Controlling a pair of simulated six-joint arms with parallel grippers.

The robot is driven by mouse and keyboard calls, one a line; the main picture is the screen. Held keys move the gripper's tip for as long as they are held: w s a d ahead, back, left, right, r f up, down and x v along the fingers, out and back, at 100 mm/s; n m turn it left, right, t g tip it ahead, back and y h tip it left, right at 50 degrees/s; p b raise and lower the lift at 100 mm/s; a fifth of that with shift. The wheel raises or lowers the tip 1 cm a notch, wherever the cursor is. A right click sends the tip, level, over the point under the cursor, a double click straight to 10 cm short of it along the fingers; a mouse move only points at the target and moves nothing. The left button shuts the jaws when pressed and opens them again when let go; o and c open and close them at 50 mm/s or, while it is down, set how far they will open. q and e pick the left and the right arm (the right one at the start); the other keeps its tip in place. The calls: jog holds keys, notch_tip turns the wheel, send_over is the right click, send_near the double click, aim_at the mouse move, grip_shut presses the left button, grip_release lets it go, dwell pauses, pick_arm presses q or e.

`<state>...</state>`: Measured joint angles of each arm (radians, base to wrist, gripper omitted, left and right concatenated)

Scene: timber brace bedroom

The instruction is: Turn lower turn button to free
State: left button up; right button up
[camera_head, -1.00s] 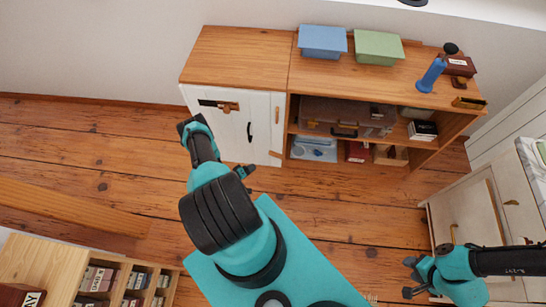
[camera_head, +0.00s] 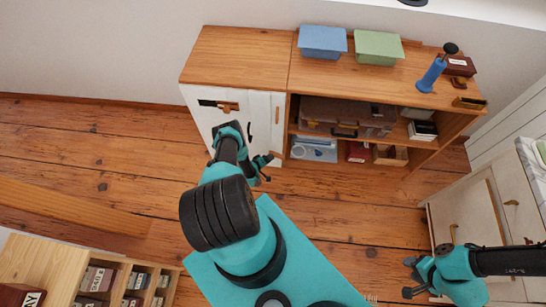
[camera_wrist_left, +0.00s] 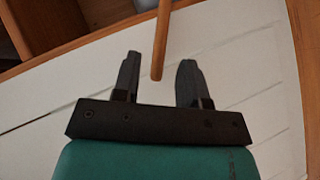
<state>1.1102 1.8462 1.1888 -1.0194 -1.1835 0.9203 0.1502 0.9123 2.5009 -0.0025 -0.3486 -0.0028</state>
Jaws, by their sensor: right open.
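The white cabinet door (camera_head: 262,112) has an upper wooden turn button (camera_head: 277,115) at its right edge. My left gripper (camera_head: 266,168) is at the door's lower right, where the lower turn button is mostly hidden by it in the head view. In the left wrist view a thin wooden bar, which looks like the lower turn button (camera_wrist_left: 161,42), reaches between the fingers of my left gripper (camera_wrist_left: 158,70). The fingers are open with a gap on each side of the bar; contact cannot be told. My right gripper (camera_head: 408,277) is open and empty at the lower right.
A black handle (camera_head: 249,131) and a wooden latch (camera_head: 228,106) are on the door. Open shelves (camera_head: 398,133) with a case and boxes adjoin it on the right. A drawer cabinet (camera_head: 477,213) stands near my right arm. The plank floor (camera_head: 340,205) in front is clear.

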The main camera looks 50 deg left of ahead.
aim_at(276, 155)
pick_arm(q)
jog(key=shift+x, duration=1.85)
grip_shut()
